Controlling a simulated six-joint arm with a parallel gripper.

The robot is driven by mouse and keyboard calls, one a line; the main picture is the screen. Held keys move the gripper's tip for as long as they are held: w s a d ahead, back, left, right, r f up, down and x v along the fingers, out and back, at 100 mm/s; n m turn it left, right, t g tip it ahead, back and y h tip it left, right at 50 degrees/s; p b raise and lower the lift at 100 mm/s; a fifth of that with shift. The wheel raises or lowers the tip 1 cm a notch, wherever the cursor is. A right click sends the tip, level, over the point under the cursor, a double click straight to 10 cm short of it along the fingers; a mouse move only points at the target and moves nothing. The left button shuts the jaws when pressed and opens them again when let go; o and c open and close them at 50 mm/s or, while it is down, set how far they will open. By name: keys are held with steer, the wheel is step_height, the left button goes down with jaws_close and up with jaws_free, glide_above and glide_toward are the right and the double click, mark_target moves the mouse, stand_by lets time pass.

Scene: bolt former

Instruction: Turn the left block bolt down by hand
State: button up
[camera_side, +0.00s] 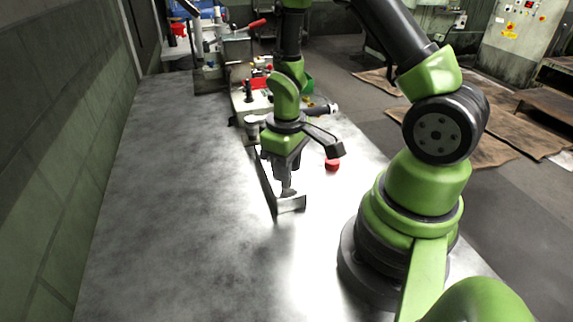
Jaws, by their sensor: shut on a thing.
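My gripper (287,189) points down over the metal table, at the near end of a long dark bar with a pale grey end plate (292,204). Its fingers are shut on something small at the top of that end. The fingers hide most of it, and the left block bolt cannot be made out apart from them. Whether the fingertips also touch the plate cannot be told from this side.
Behind stand a pale bench fixture (250,103) with small coloured parts and a red-handled tool (252,24). The metal table (160,200) is clear to the left and front.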

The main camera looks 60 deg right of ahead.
steer(key=m, duration=0.4)
steer(key=shift+m, duration=0.3)
steer(key=m, duration=0.4)
steer(key=shift+m, duration=0.3)
steer(key=m, duration=0.4)
steer(key=shift+m, duration=2.2)
steer(key=o, duration=0.9)
step_height(320, 180, up, 10)
